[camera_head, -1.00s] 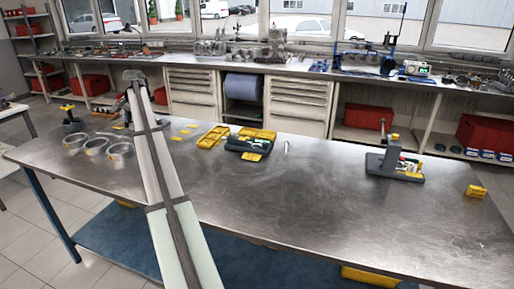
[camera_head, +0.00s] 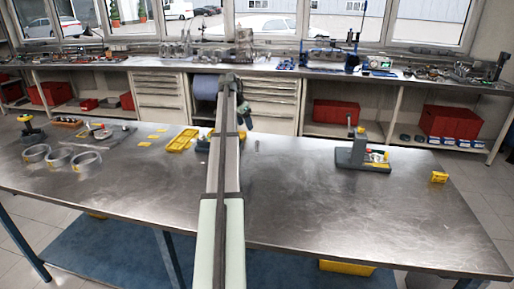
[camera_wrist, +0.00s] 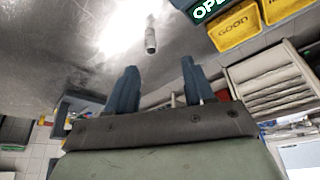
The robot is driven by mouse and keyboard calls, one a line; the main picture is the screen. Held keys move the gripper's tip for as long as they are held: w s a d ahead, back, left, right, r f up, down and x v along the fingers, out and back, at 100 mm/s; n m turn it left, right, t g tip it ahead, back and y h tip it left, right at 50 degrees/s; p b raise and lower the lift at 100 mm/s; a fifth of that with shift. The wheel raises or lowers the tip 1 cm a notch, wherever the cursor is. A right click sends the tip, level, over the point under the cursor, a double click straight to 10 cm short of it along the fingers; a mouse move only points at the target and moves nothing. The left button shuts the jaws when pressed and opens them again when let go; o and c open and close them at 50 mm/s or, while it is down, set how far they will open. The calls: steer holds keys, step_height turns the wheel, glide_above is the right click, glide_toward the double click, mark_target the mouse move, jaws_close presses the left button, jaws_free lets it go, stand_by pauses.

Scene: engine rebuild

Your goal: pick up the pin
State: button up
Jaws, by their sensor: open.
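The pin (camera_head: 257,146) is a small grey metal cylinder on the bare steel table, just right of my arm in the head view. In the wrist view the pin (camera_wrist: 151,40) lies in a bright patch of reflection, a short way beyond the fingertips and roughly in line with the gap between them. My gripper (camera_wrist: 160,64) is open, with two blue-grey fingers apart and nothing between them. In the head view my gripper (camera_head: 245,123) hangs at the end of my arm, above the far part of the table near the pin. Nothing touches the pin.
Yellow trays (camera_head: 181,140) lie left of my arm; a yellow "GOOD" tray (camera_wrist: 236,26) is near the pin. Metal rings (camera_head: 58,158) stand at the left. A grey fixture (camera_head: 355,155) and small yellow block (camera_head: 438,177) stand right. The front right table is clear.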

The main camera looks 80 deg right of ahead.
mark_target(257, 141)
steer(key=x, duration=0.4)
steer(key=s+x, duration=0.1)
steer(key=x, duration=0.4)
steer(key=s+x, duration=0.1)
steer(key=x, duration=0.4)
steer(key=shift+s+d, duration=0.1)
steer(key=shift+s, duration=0.2)
steer(key=shift+r, duration=0.1)
steer(key=shift+c, duration=0.2)
jaws_close()
